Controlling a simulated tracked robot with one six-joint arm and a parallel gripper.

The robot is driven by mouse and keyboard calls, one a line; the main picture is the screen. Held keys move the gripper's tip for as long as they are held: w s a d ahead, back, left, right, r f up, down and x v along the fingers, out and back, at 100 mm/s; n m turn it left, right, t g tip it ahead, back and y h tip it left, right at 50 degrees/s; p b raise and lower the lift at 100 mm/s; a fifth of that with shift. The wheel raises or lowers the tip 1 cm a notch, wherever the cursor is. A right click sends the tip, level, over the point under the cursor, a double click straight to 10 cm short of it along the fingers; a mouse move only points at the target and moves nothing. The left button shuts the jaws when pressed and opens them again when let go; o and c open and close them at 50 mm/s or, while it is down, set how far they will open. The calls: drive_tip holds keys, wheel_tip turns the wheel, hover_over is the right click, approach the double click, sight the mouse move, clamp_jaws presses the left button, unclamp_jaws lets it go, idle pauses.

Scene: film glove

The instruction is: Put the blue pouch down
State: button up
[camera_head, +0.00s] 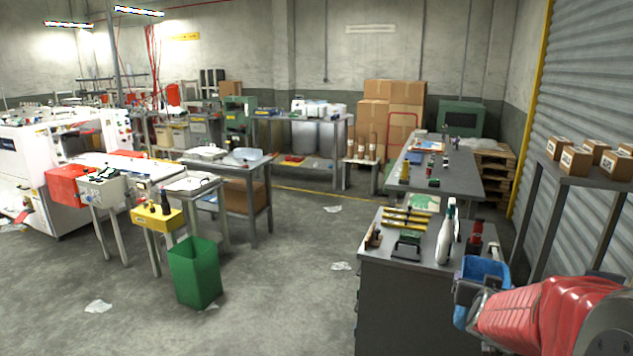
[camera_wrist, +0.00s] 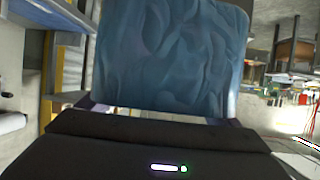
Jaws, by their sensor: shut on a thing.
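The blue pouch (camera_head: 484,270) is at the end of my red arm, at the lower right of the head view. My gripper (camera_head: 468,294) is shut on it. In the wrist view the pouch (camera_wrist: 170,55) fills the upper middle, just beyond the dark gripper body (camera_wrist: 165,145). The fingertips are mostly hidden behind the pouch. In the head view the pouch appears beside the right edge of the near grey workbench; I cannot tell the exact gap between them.
A shelf with small cartons (camera_head: 575,160) stands at right. A green bin (camera_head: 195,272) stands on open floor at left.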

drive_tip(key=w+a+f+n+t+y, duration=0.1)
drive_tip(key=a+f+n+y, duration=0.2)
drive_tip(key=a, duration=0.9)
drive_tip(key=w+a+f+n+y, duration=0.2)
drive_tip(key=a+f, duration=0.4)
drive_tip(key=a, duration=0.7)
drive_tip(key=shift+a+f+n+t+y, duration=0.2)
drive_tip(key=shift+f+n+t+y, duration=0.15)
drive_tip(key=shift+y, duration=0.35)
drive_tip(key=s+f, duration=0.5)
drive_tip(key=f, duration=0.1)
drive_tip(key=shift+d+f, duration=0.1)
